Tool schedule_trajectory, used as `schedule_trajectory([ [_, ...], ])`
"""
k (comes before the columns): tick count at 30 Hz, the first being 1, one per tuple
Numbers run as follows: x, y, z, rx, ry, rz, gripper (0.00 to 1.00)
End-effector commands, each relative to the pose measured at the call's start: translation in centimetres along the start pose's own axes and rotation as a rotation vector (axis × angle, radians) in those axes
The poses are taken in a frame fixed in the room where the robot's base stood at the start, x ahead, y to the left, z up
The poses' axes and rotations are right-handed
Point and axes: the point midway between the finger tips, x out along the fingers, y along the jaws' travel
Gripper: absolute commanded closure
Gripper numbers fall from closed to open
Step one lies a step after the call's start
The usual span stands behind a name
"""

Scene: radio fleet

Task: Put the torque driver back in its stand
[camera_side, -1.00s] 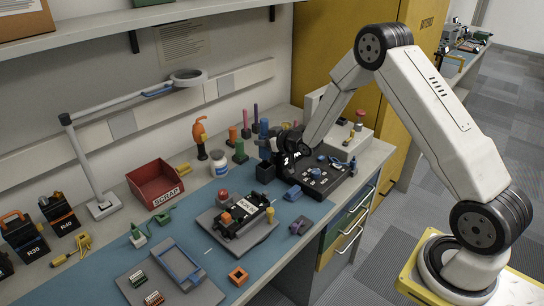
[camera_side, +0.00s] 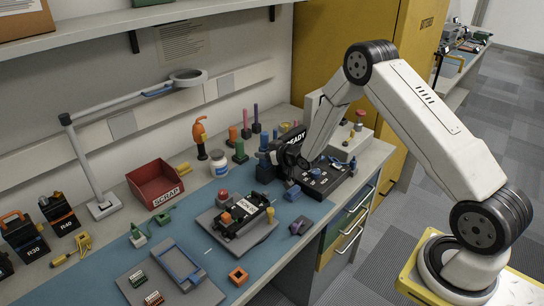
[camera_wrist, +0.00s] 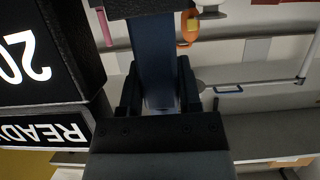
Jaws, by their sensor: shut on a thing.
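My gripper (camera_side: 279,157) is at the back right of the bench, beside a black unit with a lit READY display. In the wrist view its two dark fingers (camera_wrist: 158,92) are shut on a dark blue upright bar, which I take to be the torque driver (camera_wrist: 155,55). Its ends are hidden there. In the side view a blue top (camera_side: 263,139) shows just left of the gripper. A dark block, perhaps the stand (camera_side: 264,173), is just below and left of the gripper. I cannot tell whether the driver is in it.
The READY display (camera_side: 296,137) stands close behind my gripper and fills the left of the wrist view. Colored upright tools (camera_side: 240,152), an orange-handled tool (camera_side: 201,138) and a white jar (camera_side: 218,164) stand to the left. A black fixture (camera_side: 243,222) lies in front.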

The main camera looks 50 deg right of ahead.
Motion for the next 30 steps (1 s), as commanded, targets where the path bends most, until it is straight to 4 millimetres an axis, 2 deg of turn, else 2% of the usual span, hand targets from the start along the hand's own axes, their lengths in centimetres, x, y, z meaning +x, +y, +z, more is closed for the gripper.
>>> schedule_trajectory([
  [7, 0.10, 0.00, 0.19, 0.000, 0.001, 0.000, 1.00],
  [8, 0.10, 0.00, 0.26, 0.000, 0.000, 0.000, 0.53],
  [9, 0.09, 0.00, 0.23, 0.000, 0.000, 0.000, 0.41],
  [11, 0.09, 0.00, 0.23, 0.000, 0.000, 0.000, 0.21],
  [25, -0.02, 0.00, -0.08, 0.000, 0.001, 0.000, 0.21],
  [30, -0.86, 0.02, -0.09, 0.000, 0.000, 0.000, 0.21],
])
